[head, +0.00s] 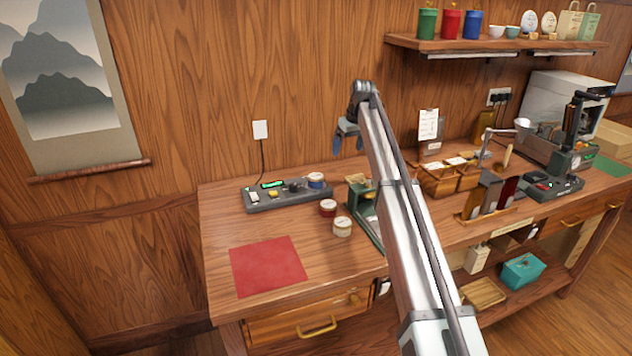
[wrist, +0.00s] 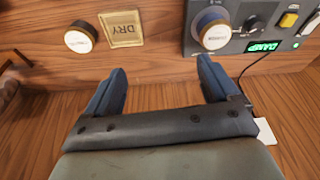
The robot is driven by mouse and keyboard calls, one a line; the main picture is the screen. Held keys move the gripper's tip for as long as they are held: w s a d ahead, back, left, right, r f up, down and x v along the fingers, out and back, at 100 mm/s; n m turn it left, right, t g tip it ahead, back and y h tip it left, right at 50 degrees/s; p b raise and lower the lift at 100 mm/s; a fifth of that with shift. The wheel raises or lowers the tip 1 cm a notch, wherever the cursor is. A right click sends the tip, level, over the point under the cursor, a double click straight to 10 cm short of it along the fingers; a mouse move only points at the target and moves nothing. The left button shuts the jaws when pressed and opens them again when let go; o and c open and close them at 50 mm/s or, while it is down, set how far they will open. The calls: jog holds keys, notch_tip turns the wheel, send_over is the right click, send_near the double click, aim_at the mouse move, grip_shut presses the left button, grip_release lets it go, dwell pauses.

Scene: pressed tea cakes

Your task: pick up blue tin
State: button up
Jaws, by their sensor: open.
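The blue tin (head: 316,181), with a pale labelled lid, stands on the right end of a grey device (head: 262,203) on the bench. In the wrist view the tin (wrist: 211,29) is at the top right, beyond the right finger and apart from it. My gripper (head: 347,143) is raised above the bench near the wall, to the right of and higher than the tin. In the wrist view my gripper (wrist: 165,85) is open, with nothing between its two blue fingers.
A red tin (head: 328,208) and a cream tin (head: 342,227) stand in front of the device. A dark tin (wrist: 80,39) and a DRY plate (wrist: 122,28) show in the wrist view. A red mat (head: 267,266) lies front left. Wooden boxes (head: 438,181) stand right.

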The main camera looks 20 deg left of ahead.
jog(key=s+a+r+n+g+h, duration=0.25)
jog(key=s+a+n, duration=0.25)
jog(key=a, duration=0.4)
send_over(316, 175)
jog(key=shift+t, duration=0.45)
jog(key=f, duration=0.8)
jog(key=shift+s+d, duration=0.15)
jog(key=shift+d, duration=0.15)
jog(key=shift+a+f, duration=0.15)
jog(key=shift+f, duration=1.35)
jog(key=shift+a+f, duration=0.1)
jog(key=shift+f, duration=1.4)
jog(key=shift+r, duration=0.15)
jog(key=c, duration=1.2)
